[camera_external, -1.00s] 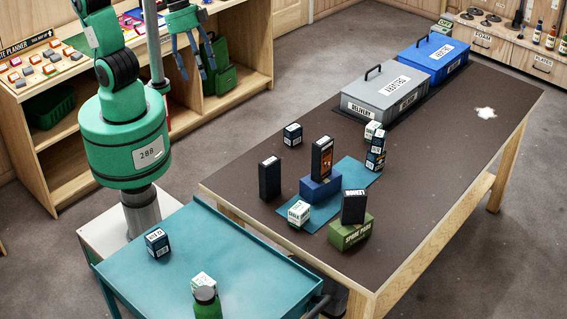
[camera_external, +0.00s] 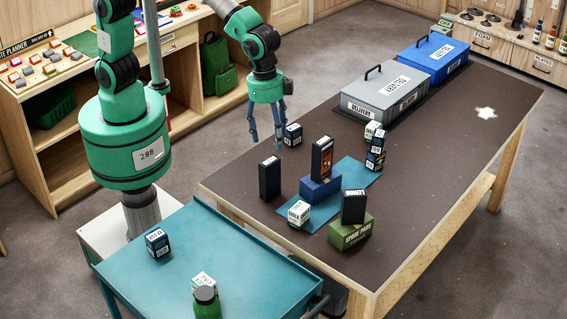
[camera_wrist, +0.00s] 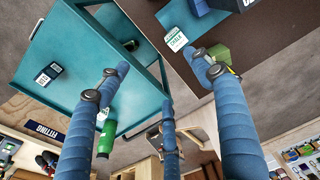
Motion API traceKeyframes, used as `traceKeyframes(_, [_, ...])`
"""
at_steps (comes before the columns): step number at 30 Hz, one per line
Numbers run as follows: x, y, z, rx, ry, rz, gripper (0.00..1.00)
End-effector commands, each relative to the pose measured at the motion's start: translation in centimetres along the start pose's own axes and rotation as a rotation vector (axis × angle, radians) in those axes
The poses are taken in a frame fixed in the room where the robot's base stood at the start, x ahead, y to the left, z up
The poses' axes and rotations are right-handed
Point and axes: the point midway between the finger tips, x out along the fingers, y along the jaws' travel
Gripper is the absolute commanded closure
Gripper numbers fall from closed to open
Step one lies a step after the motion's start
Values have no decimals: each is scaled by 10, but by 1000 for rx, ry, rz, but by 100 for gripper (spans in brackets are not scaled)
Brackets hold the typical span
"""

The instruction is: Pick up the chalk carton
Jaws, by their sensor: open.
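The chalk carton (camera_external: 299,214) is a small white box with a green-edged label, standing near the front left edge of the dark table, on the corner of a teal mat (camera_external: 353,172). It also shows at the top of the wrist view (camera_wrist: 177,40). My gripper (camera_external: 267,138) hangs with its blue fingers pointing down over the table's far left edge, beside a dark carton (camera_external: 293,134). It is well behind and above the chalk carton. In the wrist view my gripper (camera_wrist: 160,75) has its blue-wrapped fingers spread, with nothing between them.
A tall dark box (camera_external: 270,178), a box on a blue block (camera_external: 321,188) and a box on a green block (camera_external: 350,232) stand around the carton. The teal cart (camera_external: 240,262) holds cartons and a green bottle (camera_external: 206,303). Lidded bins (camera_external: 386,98) stand farther back.

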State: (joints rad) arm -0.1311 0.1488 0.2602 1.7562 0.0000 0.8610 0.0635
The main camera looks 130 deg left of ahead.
Motion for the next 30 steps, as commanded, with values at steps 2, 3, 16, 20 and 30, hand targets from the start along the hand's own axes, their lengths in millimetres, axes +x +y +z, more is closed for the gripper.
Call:
traceKeyframes(2, [26, -6, -12, -4, -22, 1, 34])
traceKeyframes(3, [38, -8, -18, -6, -32, 1, 34])
traceKeyframes(16, [144, -32, -55, -21, -107, 5, 34])
traceKeyframes(20, [154, -34, -58, -22, -114, 6, 34])
traceKeyframes(30, [156, -34, -58, -21, -115, 6, 34])
